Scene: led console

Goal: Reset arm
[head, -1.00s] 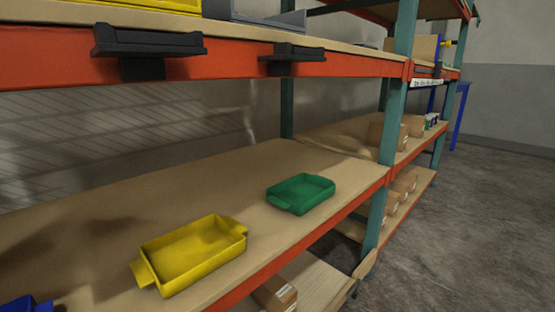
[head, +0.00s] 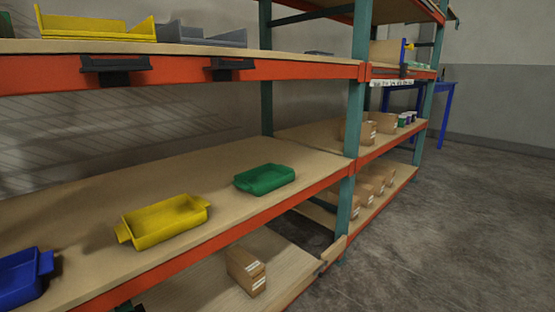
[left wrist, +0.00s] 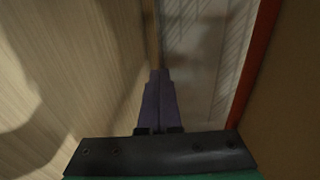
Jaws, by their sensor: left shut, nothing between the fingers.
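My left gripper (left wrist: 158,90) shows in the left wrist view with its two dark fingers together and nothing between them. Wooden shelf board fills the left of that view, and an orange beam edge runs down the right. Neither of my grippers shows in the head view. There, a yellow tray (head: 165,222), a green tray (head: 264,179) and a blue tray (head: 24,277) rest on the middle shelf.
The shelf rack has an orange front beam (head: 190,72) with two black brackets (head: 115,68) and a teal upright (head: 352,150). Cardboard boxes (head: 245,270) sit on lower shelves. A blue table (head: 440,92) stands behind. The concrete floor (head: 430,240) at right is clear.

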